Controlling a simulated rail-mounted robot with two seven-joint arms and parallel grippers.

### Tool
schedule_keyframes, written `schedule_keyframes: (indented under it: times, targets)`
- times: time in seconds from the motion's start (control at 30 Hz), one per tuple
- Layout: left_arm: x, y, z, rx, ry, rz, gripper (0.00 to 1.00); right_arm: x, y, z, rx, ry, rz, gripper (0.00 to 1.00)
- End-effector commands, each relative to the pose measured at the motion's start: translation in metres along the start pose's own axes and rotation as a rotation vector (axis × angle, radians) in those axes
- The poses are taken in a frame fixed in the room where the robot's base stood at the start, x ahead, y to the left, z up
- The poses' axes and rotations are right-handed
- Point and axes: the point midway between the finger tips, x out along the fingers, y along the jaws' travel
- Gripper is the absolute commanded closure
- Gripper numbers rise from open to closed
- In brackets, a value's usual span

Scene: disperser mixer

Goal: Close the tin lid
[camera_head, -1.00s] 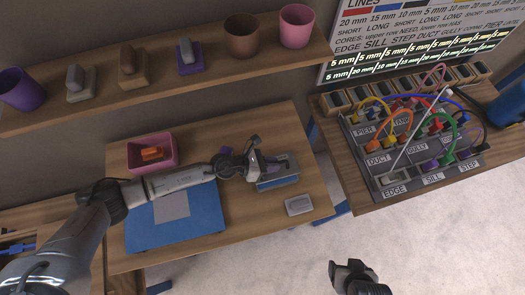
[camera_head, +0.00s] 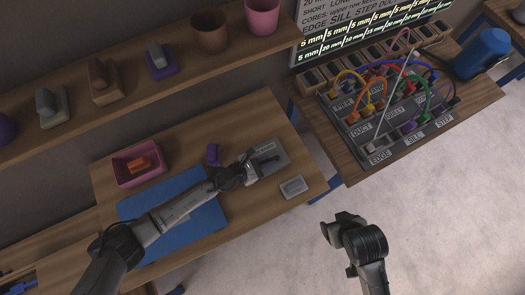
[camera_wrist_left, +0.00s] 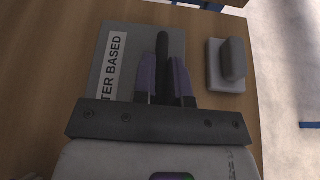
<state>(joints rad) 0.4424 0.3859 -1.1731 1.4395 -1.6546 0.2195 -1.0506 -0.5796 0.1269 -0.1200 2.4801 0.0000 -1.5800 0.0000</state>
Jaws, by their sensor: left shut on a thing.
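The tin's grey flat top (camera_head: 283,153) lies near the right end of the table. In the left wrist view it shows as a grey panel (camera_wrist_left: 112,48) with a white label reading "TER BASED". My left gripper (camera_head: 262,163) is over it. In the left wrist view its purple-sided fingers (camera_wrist_left: 166,80) are shut on a dark upright bar (camera_wrist_left: 163,46) that stands over the panel. The tin's sides and the lid's seam are hidden, so I cannot tell how the lid sits. My right gripper (camera_head: 343,222) hangs over the floor, away from the tin; its jaw opening is unclear.
A grey block with a raised grip (camera_head: 293,187) lies just right of the tin. A blue mat (camera_head: 200,225) lies in front. A cabled panel (camera_head: 385,115) stands right.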

Motion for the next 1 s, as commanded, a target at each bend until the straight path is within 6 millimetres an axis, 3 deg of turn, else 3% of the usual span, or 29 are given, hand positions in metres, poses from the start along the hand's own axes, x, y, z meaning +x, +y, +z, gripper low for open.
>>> schedule_keyframes:
  times: [0.3, 0.33, 0.6, 1.0]
  targets:
    - [0.0, -0.0007, -0.0039, 0.0, 0.006, -0.001, 1.0, 0.0007, -0.0012, 0.0002, 0.004, 0.0, -0.003, 0.27]
    - [-0.0001, -0.0007, -0.004, 0.0, 0.006, -0.001, 0.86, 0.0007, -0.0014, 0.0001, 0.004, 0.0, -0.004, 0.27]
    - [0.0001, -0.0008, -0.0027, -0.001, 0.004, -0.001, 0.62, 0.0006, -0.003, -0.0001, 0.009, 0.0, -0.008, 0.27]
    - [-0.0006, -0.0006, -0.0017, -0.001, 0.003, -0.001, 0.62, 0.0002, -0.0029, -0.0001, 0.009, 0.0, -0.007, 0.27]
